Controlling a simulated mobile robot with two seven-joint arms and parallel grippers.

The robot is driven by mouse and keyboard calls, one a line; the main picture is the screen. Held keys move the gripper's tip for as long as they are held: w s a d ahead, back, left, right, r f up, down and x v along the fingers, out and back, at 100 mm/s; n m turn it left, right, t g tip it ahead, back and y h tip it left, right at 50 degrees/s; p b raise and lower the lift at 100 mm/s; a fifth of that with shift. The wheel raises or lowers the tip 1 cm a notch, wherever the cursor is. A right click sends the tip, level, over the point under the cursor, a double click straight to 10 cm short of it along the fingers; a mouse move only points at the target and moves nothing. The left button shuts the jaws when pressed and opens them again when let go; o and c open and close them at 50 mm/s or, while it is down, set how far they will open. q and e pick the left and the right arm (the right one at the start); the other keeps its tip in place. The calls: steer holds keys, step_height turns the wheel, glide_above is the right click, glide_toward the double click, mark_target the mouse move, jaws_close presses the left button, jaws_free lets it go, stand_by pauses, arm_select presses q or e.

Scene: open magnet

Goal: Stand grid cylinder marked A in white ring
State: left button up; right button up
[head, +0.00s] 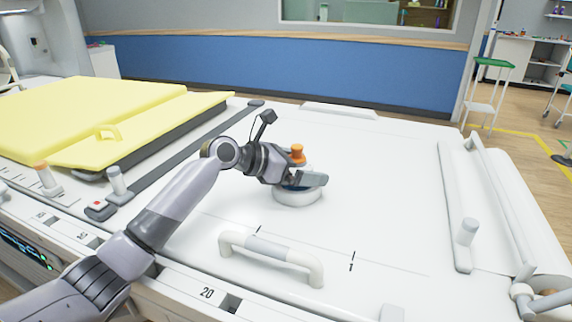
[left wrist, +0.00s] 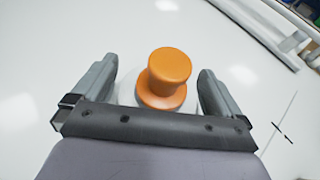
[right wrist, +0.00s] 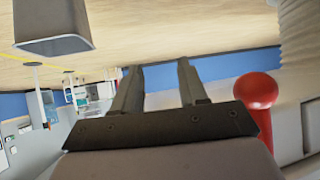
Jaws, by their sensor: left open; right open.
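A white ring (head: 297,198) lies on the white table top in the head view. A piece with an orange knob (head: 297,153) stands at the ring, partly hidden by my left gripper (head: 312,180). The left wrist view shows the orange knob (left wrist: 168,75) upright between the open fingers of that gripper (left wrist: 160,85), with clear gaps on both sides. Part of the white ring (left wrist: 128,88) shows beneath it. No letter A or grid pattern can be read on the knob. My right gripper (right wrist: 158,80) is open and empty, away from the table.
A white handle (head: 270,252) rises from the table in front of the ring. Yellow pads (head: 90,115) lie at the left, near an orange-topped grey peg (head: 45,178) and a grey peg (head: 116,180). A red ball (right wrist: 256,90) is beside my right gripper.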

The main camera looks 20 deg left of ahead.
arm_select(q)
steer(key=p+v, duration=0.1)
steer(key=v, duration=1.1)
steer(key=shift+f, duration=0.1)
